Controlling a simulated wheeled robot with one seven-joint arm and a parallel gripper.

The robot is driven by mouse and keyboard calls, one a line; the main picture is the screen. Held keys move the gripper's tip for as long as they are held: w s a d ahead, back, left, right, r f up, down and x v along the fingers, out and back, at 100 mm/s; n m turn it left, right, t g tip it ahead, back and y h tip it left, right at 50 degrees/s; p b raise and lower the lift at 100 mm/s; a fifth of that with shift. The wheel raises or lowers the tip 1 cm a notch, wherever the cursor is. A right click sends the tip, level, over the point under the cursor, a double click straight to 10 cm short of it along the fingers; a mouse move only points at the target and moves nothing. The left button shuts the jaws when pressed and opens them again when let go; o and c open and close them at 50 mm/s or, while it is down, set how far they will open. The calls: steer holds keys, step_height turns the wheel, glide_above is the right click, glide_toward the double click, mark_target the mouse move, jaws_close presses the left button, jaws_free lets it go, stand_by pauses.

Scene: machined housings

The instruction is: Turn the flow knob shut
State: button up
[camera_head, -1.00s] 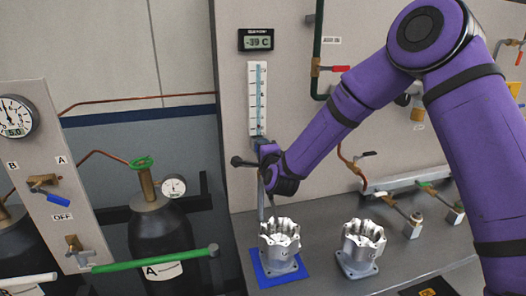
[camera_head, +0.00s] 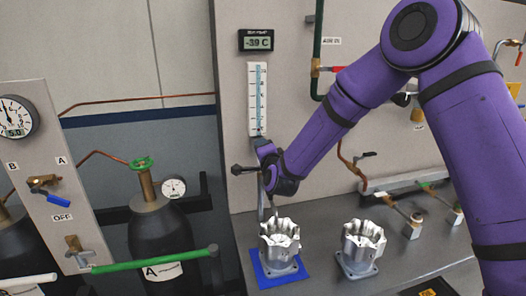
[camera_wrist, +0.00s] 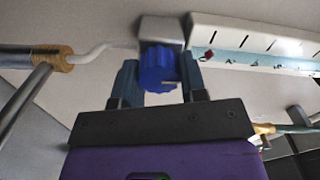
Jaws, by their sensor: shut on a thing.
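The blue flow knob (camera_wrist: 158,70) sits under a grey block (camera_wrist: 161,30) at the foot of the flowmeter in the wrist view. My gripper (camera_wrist: 160,82) has one finger on each side of the knob and is shut on it. In the head view, my gripper (camera_head: 264,158) is at the lower end of the upright flowmeter tube (camera_head: 257,98), and the knob is hidden there. The flowmeter scale (camera_wrist: 250,45) also shows in the wrist view, to the right of the knob.
Below my gripper, a machined housing (camera_head: 279,241) stands on a blue mat (camera_head: 263,278). A second housing (camera_head: 361,249) stands to its right on the grey bench. A green-handled lever (camera_head: 155,258) and a gas cylinder (camera_head: 160,245) are at left. A red-handled valve (camera_head: 330,69) is above.

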steer(key=o, duration=0.9)
steer(key=shift+o, duration=0.2)
steer(key=v, duration=1.1)
steer(key=shift+w, duration=0.1)
steer(key=s+d+r+n+g+h, duration=0.2)
steer(key=s+d+r+n+g, duration=0.5)
steer(key=d+r, duration=0.65)
steer(key=s+d+r+n+g+h, duration=0.1)
steer(key=s+d, duration=0.4)
steer(key=s, duration=0.4)
steer(key=s+d+r+n+g+h, duration=0.1)
steer(key=s+d+n+g, duration=0.1)
steer(key=s+d, duration=0.3)
steer(key=s+d+r+n+g+h, duration=0.1)
steer(key=s+d, duration=0.4)
steer(key=s, duration=0.8)
steer(key=shift+n+g, duration=0.3)
steer(key=shift+g, duration=0.3)
